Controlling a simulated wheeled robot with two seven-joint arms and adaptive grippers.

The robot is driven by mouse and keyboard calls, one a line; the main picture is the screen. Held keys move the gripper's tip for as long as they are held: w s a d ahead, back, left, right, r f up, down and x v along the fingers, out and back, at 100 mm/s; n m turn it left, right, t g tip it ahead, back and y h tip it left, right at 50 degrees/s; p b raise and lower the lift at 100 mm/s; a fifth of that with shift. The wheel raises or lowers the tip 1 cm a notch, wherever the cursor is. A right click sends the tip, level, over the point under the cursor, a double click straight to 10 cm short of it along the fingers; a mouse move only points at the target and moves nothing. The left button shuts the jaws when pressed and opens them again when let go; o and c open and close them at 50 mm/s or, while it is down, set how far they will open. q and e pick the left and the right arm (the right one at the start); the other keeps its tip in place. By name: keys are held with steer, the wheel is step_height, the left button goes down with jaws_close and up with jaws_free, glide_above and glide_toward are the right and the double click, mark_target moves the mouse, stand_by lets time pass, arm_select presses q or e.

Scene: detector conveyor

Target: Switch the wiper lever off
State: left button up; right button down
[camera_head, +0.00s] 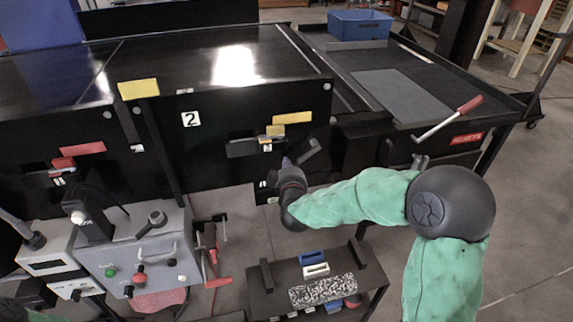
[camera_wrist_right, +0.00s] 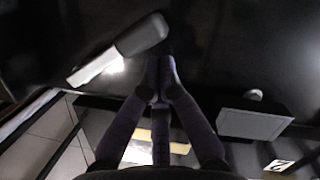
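A dark lever (camera_head: 309,149), which looks like the wiper lever, stands out from the black machine front below the yellow tags and slants up to the right. In the right wrist view, a lever with a grey grip and pale shaft (camera_wrist_right: 120,50) lies above and left of the fingertips, apart from them. My right gripper (camera_head: 288,163) is just left of the lever in the head view. Its two fingers meet at the tips in the wrist view (camera_wrist_right: 160,78), with nothing visible held. The lever's pivot is hard to make out. My left gripper is not in view.
A red-handled lever (camera_head: 452,117) sits on the right-hand bench, beside a grey plate (camera_head: 392,92) and blue bin (camera_head: 360,24). A control box (camera_head: 135,255) stands at lower left. A low black stand (camera_head: 270,298) holds small blocks below my right arm.

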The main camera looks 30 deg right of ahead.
steer(key=shift+d+f+n, duration=0.2)
steer(key=shift+f+n, duration=0.4)
steer(key=shift+f, duration=0.05)
steer(key=s+d+f+n+t+h+b, duration=0.1)
steer(key=d+f+n+h+b, duration=0.1)
steer(key=d+f+n, duration=0.3)
steer(key=shift+s+d+f+n+b, duration=0.35)
steer(key=shift+d+f+n+b, duration=0.1)
steer(key=shift+n, duration=0.75)
stand_by(0.3)
